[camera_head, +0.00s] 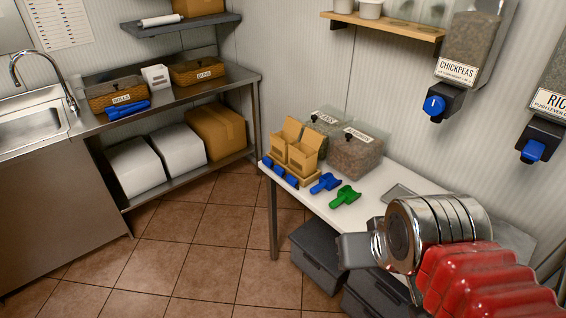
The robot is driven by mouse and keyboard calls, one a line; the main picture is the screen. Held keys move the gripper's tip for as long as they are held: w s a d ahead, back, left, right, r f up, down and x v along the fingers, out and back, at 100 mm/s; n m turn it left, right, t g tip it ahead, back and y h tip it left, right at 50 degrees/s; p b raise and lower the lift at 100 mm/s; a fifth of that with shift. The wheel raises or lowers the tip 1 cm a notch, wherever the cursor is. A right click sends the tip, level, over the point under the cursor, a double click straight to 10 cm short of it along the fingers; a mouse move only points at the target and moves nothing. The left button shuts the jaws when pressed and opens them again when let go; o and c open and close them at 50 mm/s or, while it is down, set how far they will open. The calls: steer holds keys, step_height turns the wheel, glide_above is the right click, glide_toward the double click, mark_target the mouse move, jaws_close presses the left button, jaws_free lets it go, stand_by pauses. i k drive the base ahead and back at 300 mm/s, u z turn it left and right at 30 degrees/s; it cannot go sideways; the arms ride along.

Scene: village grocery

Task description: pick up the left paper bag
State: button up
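Two open-topped tan paper bags stand upright side by side on a small wooden tray (308,182) at the far left end of the white table (375,188). The left paper bag (279,149) is next to the right paper bag (301,160), and I see no clear gap between them. My arm comes in from the lower right, with a red sleeve and metal rings. A grey part at its end, which may be my gripper (354,250), is over the table's near side, well apart from the bags. Its fingers cannot be made out.
Chickpea (468,55) and rice dispensers hang on the wall. Dark crates (318,258) sit under the table. The tiled floor (205,250) at left is free.

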mark_target(279, 140)
steer(key=k, duration=0.45)
steer(key=u, duration=0.6)
steer(key=i, duration=0.95)
steer(key=u, duration=0.6)
steer(key=i, duration=1.45)
steer(key=z, duration=0.85)
steer(key=i, duration=0.6)
steer(key=z, duration=0.35)
